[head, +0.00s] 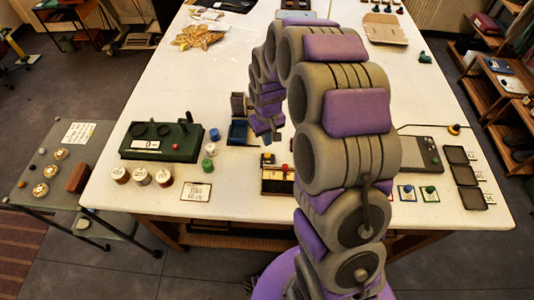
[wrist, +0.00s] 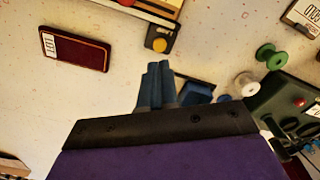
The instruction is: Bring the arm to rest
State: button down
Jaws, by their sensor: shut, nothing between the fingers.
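My arm curves up from the lower right in the head view, arches over the white table (head: 240,75) and points down. My gripper (head: 277,135) hangs over the table, near a blue tray and a wooden box; its fingers are small and partly hidden there. In the wrist view my gripper (wrist: 157,80) shows two blue-grey fingers pressed together with nothing between them. I cannot tell its exact height above the table.
A green case (head: 160,141), several thread spools (head: 142,177), a blue tray (head: 237,133) and a wooden box (head: 277,181) stand near the gripper. A dark red labelled case (wrist: 75,51) shows in the wrist view. Black trays (head: 467,175) lie right.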

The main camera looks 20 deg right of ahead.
dwell(0.3)
jog(key=s+r+b, duration=0.1)
jog(key=s+r, duration=0.3)
jog(key=s, duration=0.7)
jog(key=s+r+m+g+b, duration=0.1)
jog(key=s+r, duration=0.4)
jog(key=s, duration=0.7)
jog(key=s+r+m+b, duration=0.1)
jog(key=s+r, duration=0.3)
jog(key=s, duration=0.7)
jog(key=shift+s+r+g, duration=0.15)
jog(key=shift+r+g, duration=0.15)
jog(key=shift+g, duration=0.1)
